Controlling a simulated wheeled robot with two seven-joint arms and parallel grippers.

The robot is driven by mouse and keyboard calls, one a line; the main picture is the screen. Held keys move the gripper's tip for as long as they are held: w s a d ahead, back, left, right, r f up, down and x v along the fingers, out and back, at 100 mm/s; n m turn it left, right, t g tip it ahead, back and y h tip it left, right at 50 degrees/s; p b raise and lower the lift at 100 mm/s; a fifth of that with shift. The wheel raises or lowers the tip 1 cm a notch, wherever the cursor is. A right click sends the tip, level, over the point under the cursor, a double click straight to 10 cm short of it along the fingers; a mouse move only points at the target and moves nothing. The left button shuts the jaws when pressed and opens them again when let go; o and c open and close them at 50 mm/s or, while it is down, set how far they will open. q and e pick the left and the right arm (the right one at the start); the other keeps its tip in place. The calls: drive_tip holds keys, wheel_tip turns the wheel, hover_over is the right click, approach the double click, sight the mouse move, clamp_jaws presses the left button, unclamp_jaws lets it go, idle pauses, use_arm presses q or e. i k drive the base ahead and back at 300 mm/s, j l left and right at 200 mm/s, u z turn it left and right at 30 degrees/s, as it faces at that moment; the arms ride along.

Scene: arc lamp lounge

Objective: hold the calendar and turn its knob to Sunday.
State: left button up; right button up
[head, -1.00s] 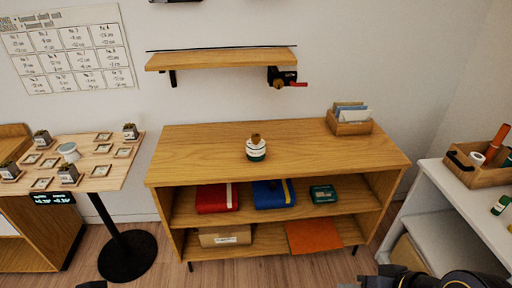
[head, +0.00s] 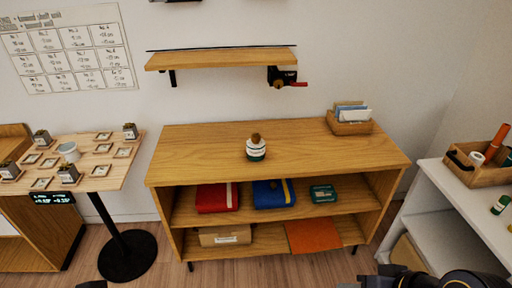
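A small round white and green object with a brown knob on top (head: 256,149) stands upright on the middle of the wooden cabinet top (head: 200,150); it looks like the calendar, but its day markings are too small to read. A dark part of my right arm shows at the bottom right edge, and a small dark piece of mine shows at the bottom left. Both are well apart from the calendar. Neither gripper's fingers can be made out.
A wall shelf (head: 220,60) with a clamp (head: 282,76) hangs above the cabinet. A card box (head: 350,122) stands at the cabinet's back right. A small table (head: 120,172) with several pots is at left; a white shelf unit (head: 440,200) with a tool caddy (head: 470,170) is at right.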

sight(255, 137)
drive_tip(key=i+j+z, duration=0.2)
drive_tip(key=i, duration=0.3)
drive_tip(key=i+j+z, duration=0.15)
drive_tip(key=i, duration=0.3)
drive_tip(key=i+j+z, duration=0.2)
drive_tip(key=i+j, duration=0.2)
drive_tip(key=i, duration=0.05)
